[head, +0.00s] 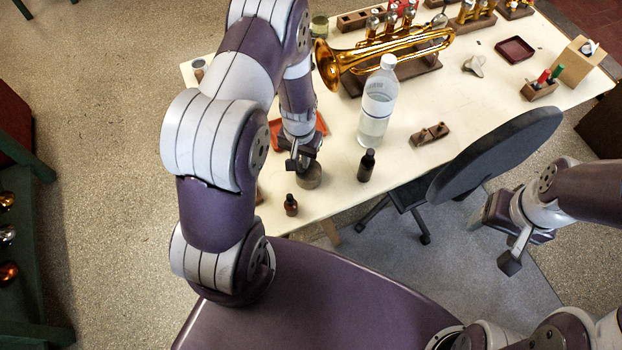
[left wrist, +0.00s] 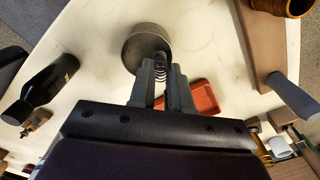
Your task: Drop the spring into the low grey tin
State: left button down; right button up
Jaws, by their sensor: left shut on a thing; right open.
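The spring (left wrist: 160,68) is a small dark coil held between the fingertips of my left gripper (left wrist: 165,80), which is shut on it. In the left wrist view it shows at the right edge of the low grey tin (left wrist: 133,47); I cannot tell its height over the rim. In the head view the tin (head: 309,178) stands near the table's front edge, just below my left gripper (head: 297,160); the spring is hidden there. My right gripper (head: 508,243) is open and empty, away from the table at the right.
A dark bottle (head: 366,166) and a small brown bottle (head: 291,205) stand near the tin. A clear plastic bottle (head: 377,105) and a brass trumpet (head: 385,55) are further back. A red-orange tray (head: 321,124) lies behind my left gripper. A chair (head: 500,150) stands at the front right.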

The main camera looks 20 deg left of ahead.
pick_arm(q)
jog(key=shift+f, duration=0.6)
jog(key=shift+r, duration=0.15)
jog(key=c, duration=1)
grip_release()
notch_tip(320, 180, up, 13)
jog(key=shift+f+b, duration=0.15)
jog(key=shift+b, duration=0.25)
jog(key=shift+m+t, duration=0.5)
jog(key=shift+t, duration=0.2)
jog(key=s+d+r, duration=0.1)
jog(key=s+r, duration=0.1)
jog(key=s, duration=0.1)
jog(key=s+d+r, duration=0.2)
jog(key=s, duration=0.1)
jog(key=s+d+r, duration=0.2)
jog(key=s, duration=0.1)
jog(key=shift+d+r, duration=0.15)
jog(key=shift+r, duration=0.15)
